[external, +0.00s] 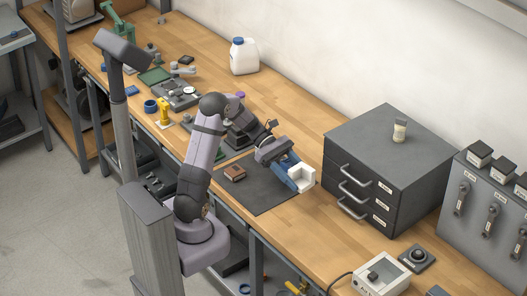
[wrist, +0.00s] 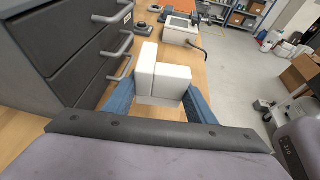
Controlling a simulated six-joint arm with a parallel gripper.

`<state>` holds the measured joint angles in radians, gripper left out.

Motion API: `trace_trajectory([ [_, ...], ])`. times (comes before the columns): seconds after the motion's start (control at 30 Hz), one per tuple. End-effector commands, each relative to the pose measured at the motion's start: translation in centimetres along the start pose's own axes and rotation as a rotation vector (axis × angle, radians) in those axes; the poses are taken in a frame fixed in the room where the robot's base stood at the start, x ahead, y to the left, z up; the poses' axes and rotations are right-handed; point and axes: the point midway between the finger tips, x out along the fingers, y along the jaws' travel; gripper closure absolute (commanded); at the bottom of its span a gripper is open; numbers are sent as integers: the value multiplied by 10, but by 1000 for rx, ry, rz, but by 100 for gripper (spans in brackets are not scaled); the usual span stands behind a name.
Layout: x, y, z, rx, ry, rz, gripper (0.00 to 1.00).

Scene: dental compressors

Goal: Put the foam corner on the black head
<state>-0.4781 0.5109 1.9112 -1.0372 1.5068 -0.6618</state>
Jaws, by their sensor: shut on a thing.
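The foam corner is a white L-shaped block (external: 303,178) held over the right end of the dark mat. It also shows in the wrist view (wrist: 172,82), between blue fingers. My gripper (external: 292,174) is shut on it, one finger on each side. The foam corner looks close to the mat, but I cannot tell whether it touches. I cannot tell for certain which thing is the black head. Dark candidates are a black knobbed unit (external: 417,256) at the front right and several black blocks (external: 479,153) on the grey panel.
A brown block (external: 235,173) lies on the mat (external: 262,200). A white box (external: 383,276) stands at the front right. Bench surface before the cabinet is clear.

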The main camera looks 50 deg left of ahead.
Motion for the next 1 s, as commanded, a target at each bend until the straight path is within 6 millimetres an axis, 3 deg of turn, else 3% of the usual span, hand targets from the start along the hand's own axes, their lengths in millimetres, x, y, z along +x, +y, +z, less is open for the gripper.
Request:
trace_trajectory([
  [0.03, -23, 5, -3, -22, 0, 55, 70],
  [0.27, -126, 16, -20, -125, 1, 311, 70],
  [0.6, -285, 44, -46, -333, 0, 811, 70],
  [0.8, -352, 80, -63, -458, -1, 1110, 70],
  [1.0, -389, 89, -82, -539, -2, 1298, 70],
])
